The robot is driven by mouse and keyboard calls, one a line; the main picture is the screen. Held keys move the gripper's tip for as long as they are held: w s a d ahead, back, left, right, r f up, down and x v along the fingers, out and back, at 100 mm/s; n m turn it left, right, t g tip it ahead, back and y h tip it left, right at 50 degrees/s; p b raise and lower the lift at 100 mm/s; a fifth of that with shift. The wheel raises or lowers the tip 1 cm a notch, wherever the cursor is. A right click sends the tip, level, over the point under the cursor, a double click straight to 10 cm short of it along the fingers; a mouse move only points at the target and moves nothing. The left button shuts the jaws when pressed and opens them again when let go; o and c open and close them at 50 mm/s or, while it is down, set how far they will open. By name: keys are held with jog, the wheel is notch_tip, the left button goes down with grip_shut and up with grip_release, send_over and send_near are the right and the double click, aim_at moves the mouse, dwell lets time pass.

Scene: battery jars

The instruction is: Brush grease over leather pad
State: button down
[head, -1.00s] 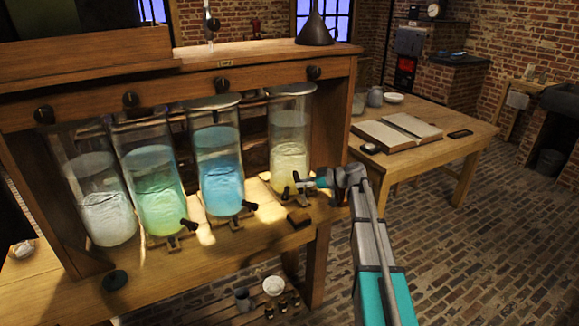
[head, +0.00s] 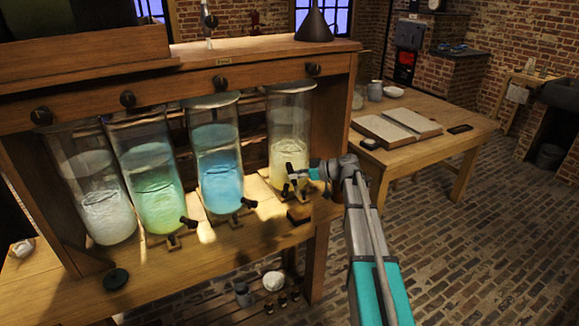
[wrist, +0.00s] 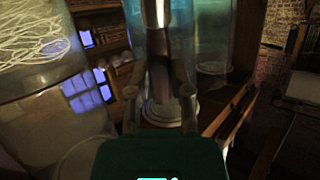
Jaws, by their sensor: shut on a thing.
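My gripper (head: 296,174) is in front of the rightmost jar, at the height of its pale yellow liquid. It is shut on a slim, dark-ended tool, probably the brush. In the wrist view the tool (wrist: 158,65) is a blurred cylinder standing between the two fingers (wrist: 160,100). Its bristles cannot be made out. A small dark block (head: 298,215), perhaps the leather pad, lies on the bench ledge below my gripper, apart from it. No grease can be clearly identified.
Four tall glass jars with black taps stand in the wooden frame; the blue one (head: 220,165) is beside the yellow one (head: 290,135). A dark disc (head: 115,279) lies at the bench front. A table (head: 465,140) with an open book (head: 398,127) stands right.

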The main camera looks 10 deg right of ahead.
aim_at(289, 170)
jog(key=shift+a+r+p, duration=0.9)
jog(key=shift+a+r, duration=0.35)
jog(key=shift+f, duration=0.25)
jog(key=shift+f+b, duration=2.3)
jog(key=shift+b, duration=0.3)
jog(key=shift+d, duration=0.15)
